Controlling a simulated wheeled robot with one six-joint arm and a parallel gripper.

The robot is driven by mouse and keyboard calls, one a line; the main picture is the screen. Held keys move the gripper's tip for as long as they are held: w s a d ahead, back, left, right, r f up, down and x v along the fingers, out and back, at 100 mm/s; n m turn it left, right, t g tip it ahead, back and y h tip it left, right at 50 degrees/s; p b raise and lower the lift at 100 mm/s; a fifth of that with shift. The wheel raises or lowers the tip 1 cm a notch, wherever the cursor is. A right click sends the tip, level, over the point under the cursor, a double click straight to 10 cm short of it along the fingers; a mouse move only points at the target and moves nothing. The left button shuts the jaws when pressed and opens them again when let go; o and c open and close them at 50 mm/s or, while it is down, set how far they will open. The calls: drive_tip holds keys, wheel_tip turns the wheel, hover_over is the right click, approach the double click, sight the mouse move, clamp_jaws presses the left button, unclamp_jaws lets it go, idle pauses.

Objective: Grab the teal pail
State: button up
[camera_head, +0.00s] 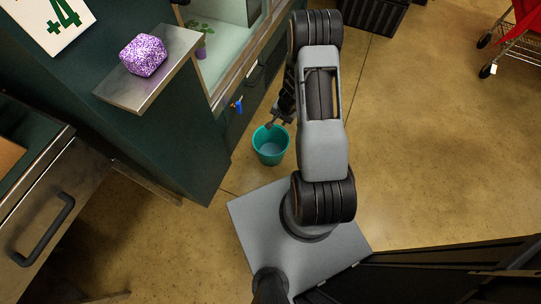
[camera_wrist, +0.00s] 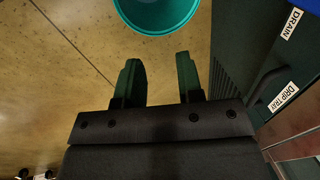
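The teal pail (camera_head: 270,150) stands upright on the floor beside the dark green cabinet, left of my arm in the head view. Its inside looks empty. In the wrist view part of the pail (camera_wrist: 157,14) shows at the top edge, cut off by the frame. My gripper (camera_wrist: 161,72) is open, with its two fingers apart and only floor showing between them. The pail is beyond the fingertips and apart from them in that view. In the head view my gripper (camera_head: 277,121) is partly hidden by my arm and shows near the pail's far rim.
The cabinet front with a "DRAIN" label (camera_wrist: 292,24) and a "DRIP TRAY" label (camera_wrist: 284,97) stands close at right in the wrist view. A purple speckled block (camera_head: 143,55) sits on a metal shelf (camera_head: 151,88). A red cart (camera_head: 520,45) stands far right. Open floor (camera_head: 430,150) lies right of my arm.

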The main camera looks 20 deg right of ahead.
drive_tip(key=s+f+b, duration=0.1)
drive_tip(key=f+b, duration=0.1)
drive_tip(key=f, duration=0.4)
drive_tip(key=s+d+f+m+b, duration=0.1)
drive_tip(key=f+b, duration=0.1)
drive_tip(key=f, duration=0.5)
drive_tip(key=s+d+f+m+g+b, duration=0.1)
drive_tip(key=f+b, duration=0.1)
drive_tip(key=f, duration=0.5)
drive_tip(key=shift+s+h, duration=0.3)
drive_tip(key=shift+s, duration=0.1)
drive_tip(key=shift+w+a+f+b, duration=0.15)
drive_tip(key=shift+f+b, duration=0.2)
drive_tip(key=shift+f, duration=0.75)
drive_tip(key=shift+w+f+b, duration=0.1)
drive_tip(key=shift+f+b, duration=0.25)
drive_tip(key=shift+f, duration=0.7)
drive_tip(key=shift+w+a+f+b, duration=0.15)
drive_tip(key=shift+f+b, duration=0.2)
drive_tip(key=shift+f, duration=0.75)
drive_tip(key=shift+d, duration=0.1)
clamp_jaws()
drive_tip(key=shift+w+r, duration=0.1)
drive_tip(key=shift+r, duration=0.05)
